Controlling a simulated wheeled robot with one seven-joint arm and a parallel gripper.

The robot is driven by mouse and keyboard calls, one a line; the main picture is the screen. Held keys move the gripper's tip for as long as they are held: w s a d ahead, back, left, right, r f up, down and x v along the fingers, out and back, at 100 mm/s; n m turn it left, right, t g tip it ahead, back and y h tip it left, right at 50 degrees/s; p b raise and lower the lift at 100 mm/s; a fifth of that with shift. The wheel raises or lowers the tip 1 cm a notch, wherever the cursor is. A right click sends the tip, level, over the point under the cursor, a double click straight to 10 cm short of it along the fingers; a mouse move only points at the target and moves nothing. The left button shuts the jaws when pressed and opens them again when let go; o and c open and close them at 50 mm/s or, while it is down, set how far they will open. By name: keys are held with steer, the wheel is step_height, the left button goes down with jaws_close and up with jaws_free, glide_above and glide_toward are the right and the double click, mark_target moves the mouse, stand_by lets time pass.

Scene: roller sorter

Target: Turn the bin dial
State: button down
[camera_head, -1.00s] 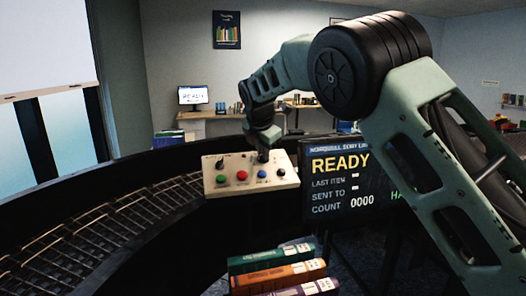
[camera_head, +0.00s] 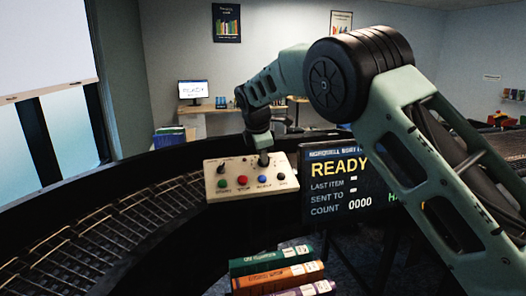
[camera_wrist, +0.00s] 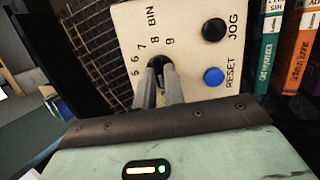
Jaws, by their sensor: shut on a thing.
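The cream control panel (camera_head: 232,189) stands at the centre of the head view, with green, red, blue and black buttons along its front. The wrist view shows part of the same panel (camera_wrist: 190,20). The black bin dial (camera_wrist: 160,61) sits below the word BIN and an arc of numbers, among them 7, 8 and 9. My gripper (camera_wrist: 160,78) is shut on the dial, one finger on each side. The fingers hide much of the dial, and I cannot tell which number it points to. In the head view my gripper (camera_head: 263,158) reaches down onto the panel's back right.
A black lever (camera_head: 221,167) stands at the panel's back left. The blue RESET button (camera_wrist: 213,77) and black JOG button (camera_wrist: 214,29) are close beside my fingers. A screen (camera_head: 340,185) reading READY stands right of the panel. Several books (camera_head: 270,268) lie in front; a roller track (camera_head: 110,235) curves left.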

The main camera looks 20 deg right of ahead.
steer(key=shift+f+m, duration=0.1)
steer(key=shift+m, duration=0.2)
steer(key=c, duration=1.5)
jaws_free()
steer(key=b+v, duration=0.3)
steer(key=v, duration=1.4)
steer(key=shift+r, duration=0.25)
